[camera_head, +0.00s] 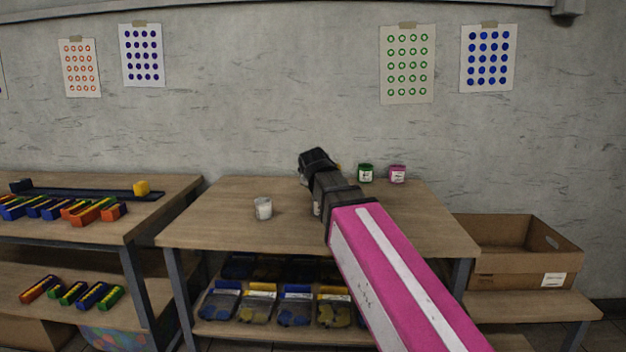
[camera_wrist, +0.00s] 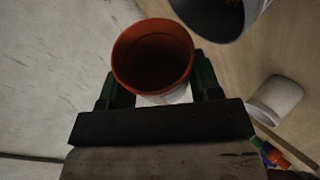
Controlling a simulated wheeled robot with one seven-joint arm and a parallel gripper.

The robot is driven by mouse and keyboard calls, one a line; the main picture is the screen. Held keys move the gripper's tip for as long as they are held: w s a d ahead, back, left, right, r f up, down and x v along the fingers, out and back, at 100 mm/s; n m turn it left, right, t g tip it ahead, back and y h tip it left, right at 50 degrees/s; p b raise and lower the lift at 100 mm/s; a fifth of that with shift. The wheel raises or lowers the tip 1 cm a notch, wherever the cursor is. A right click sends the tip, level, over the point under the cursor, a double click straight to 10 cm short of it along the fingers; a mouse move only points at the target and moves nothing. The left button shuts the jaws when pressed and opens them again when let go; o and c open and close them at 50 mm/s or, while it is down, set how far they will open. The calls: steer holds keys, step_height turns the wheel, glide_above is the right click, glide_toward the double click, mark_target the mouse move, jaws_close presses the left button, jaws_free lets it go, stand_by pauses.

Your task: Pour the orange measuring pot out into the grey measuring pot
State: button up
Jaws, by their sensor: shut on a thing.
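The orange measuring pot (camera_wrist: 125,66) is between the two fingers of my gripper (camera_wrist: 160,82) in the wrist view. My gripper is shut on it. Its round mouth faces the wrist camera; the inside is dark, so I cannot tell what it holds. The grey measuring pot (camera_wrist: 215,18) is partly in view at the top of the wrist view, right of the orange pot and apart from it. In the head view, my gripper (camera_head: 316,163) is over the middle table; the arm mostly hides the orange pot there, and I cannot make out the grey pot.
A white cup (camera_head: 263,208) stands on the middle table (camera_head: 215,225), left of my arm; a white cup (camera_wrist: 275,100) also shows in the wrist view. A cardboard box (camera_head: 510,268) is on the right.

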steer(key=shift+s+d+r+m+t+y, duration=0.3)
steer(key=shift+d+m+t+y, duration=0.2)
steer(key=shift+m+t+y, duration=0.3)
stand_by(2.4)
stand_by(2.1)
steer(key=shift+w+a+n+g+h, duration=0.3)
steer(key=shift+a+n+g, duration=0.05)
steer(key=shift+n+g, duration=0.05)
steer(key=shift+a+f, duration=0.1)
steer(key=shift+f, duration=0.05)
steer(key=shift+f+n+g+h, duration=0.1)
steer(key=shift+n+g+h, duration=0.2)
steer(key=shift+w+a+f+n+g+h, duration=0.15)
steer(key=shift+w+a+n+g+h, duration=0.1)
steer(key=shift+a+n+g+h, duration=0.2)
steer(key=shift+f+n+g+h, duration=0.25)
steer(key=shift+f+g+h, duration=0.1)
steer(key=shift+h, duration=0.1)
